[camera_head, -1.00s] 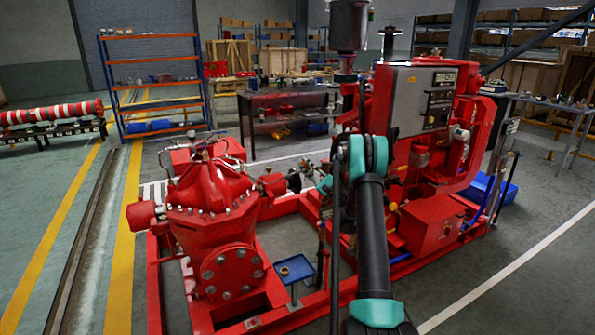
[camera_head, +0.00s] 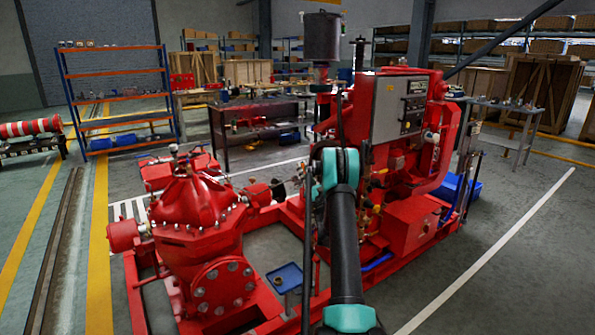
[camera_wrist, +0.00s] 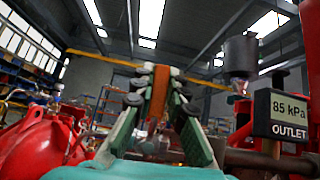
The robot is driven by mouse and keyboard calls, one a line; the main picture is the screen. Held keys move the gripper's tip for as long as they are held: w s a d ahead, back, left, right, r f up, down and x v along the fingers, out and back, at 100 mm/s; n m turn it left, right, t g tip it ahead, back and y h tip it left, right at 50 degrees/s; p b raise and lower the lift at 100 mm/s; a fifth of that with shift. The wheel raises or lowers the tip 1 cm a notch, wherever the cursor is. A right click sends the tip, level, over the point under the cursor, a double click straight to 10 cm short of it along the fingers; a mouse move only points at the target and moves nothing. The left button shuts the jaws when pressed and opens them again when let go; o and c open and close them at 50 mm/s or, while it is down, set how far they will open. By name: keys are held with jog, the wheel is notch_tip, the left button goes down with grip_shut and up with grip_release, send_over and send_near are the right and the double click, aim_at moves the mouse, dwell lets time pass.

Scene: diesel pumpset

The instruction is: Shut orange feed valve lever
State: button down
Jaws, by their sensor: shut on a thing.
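The orange feed valve lever (camera_wrist: 159,92) stands upright between the fingers of my gripper (camera_wrist: 160,90) in the wrist view. The green and grey fingers are shut on it from both sides. The valve body below the lever is hidden by my gripper. In the head view my arm covers the gripper and the lever, so neither can be made out there. A display reading "85 kPa OUTLET" (camera_wrist: 287,115) is close to the right of my gripper in the wrist view.
The red pump (camera_head: 195,215) and the engine with its grey control panel (camera_head: 402,105) flank my arm on a red base frame. A small blue tray (camera_head: 285,277) sits between them. Open floor (camera_head: 510,260) lies at the right.

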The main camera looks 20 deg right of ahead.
jog(key=shift+d, duration=0.1)
dwell(0.3)
jog(key=c, duration=1.5)
grip_release()
jog(key=v, duration=1.2)
